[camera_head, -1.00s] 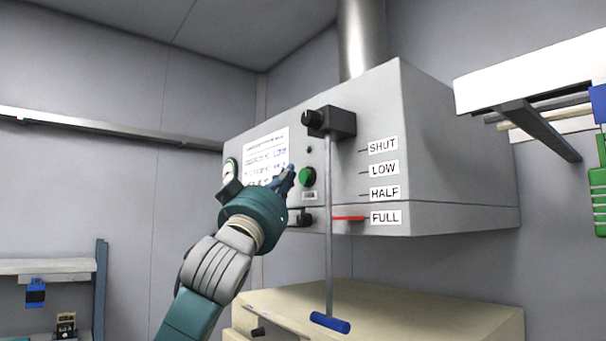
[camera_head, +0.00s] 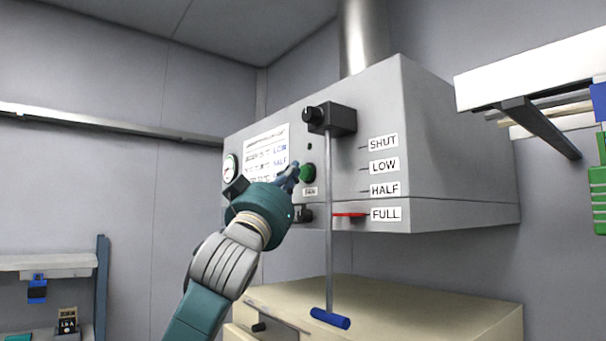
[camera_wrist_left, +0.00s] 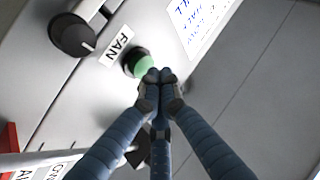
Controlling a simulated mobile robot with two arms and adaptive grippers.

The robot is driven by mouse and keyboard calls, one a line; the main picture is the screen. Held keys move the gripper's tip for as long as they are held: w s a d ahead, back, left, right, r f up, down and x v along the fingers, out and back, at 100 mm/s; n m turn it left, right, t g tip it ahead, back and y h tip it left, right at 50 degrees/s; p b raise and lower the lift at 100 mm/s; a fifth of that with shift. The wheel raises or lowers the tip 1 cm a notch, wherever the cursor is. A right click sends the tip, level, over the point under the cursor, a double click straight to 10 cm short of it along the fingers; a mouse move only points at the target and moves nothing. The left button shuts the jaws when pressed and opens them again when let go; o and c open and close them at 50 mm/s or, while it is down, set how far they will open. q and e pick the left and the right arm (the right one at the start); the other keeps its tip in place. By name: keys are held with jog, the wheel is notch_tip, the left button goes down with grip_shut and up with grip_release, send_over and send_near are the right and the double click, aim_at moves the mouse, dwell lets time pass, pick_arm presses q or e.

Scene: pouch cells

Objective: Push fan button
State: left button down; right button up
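The green fan button (camera_head: 308,173) sits on the front of the grey hood box, just above a small FAN label (camera_head: 310,191). In the left wrist view the button (camera_wrist_left: 136,63) shows in its dark ring beside the FAN label (camera_wrist_left: 117,46). My left gripper (camera_head: 293,170) is at the button's left edge in the head view. In the left wrist view its fingertips (camera_wrist_left: 159,76) are closed together with nothing between them and overlap the button's edge. I cannot tell whether they touch it. My right gripper is not in view.
A red pointer (camera_head: 348,215) is at FULL. A dark knob (camera_wrist_left: 72,35) is near the FAN label. A beige cabinet (camera_head: 420,308) stands below.

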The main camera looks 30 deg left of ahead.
pick_arm(q)
jog(key=shift+w, duration=0.1)
dwell(0.6)
jog(key=shift+w+d, duration=0.2)
jog(key=shift+w, duration=0.25)
dwell(0.4)
jog(key=shift+s+a, duration=0.15)
jog(key=shift+s, duration=0.35)
jog(key=s+a+b, duration=0.1)
jog(key=s+a, duration=0.1)
jog(key=s, duration=0.3)
jog(key=shift+s+a, duration=0.2)
jog(key=shift+s, duration=0.15)
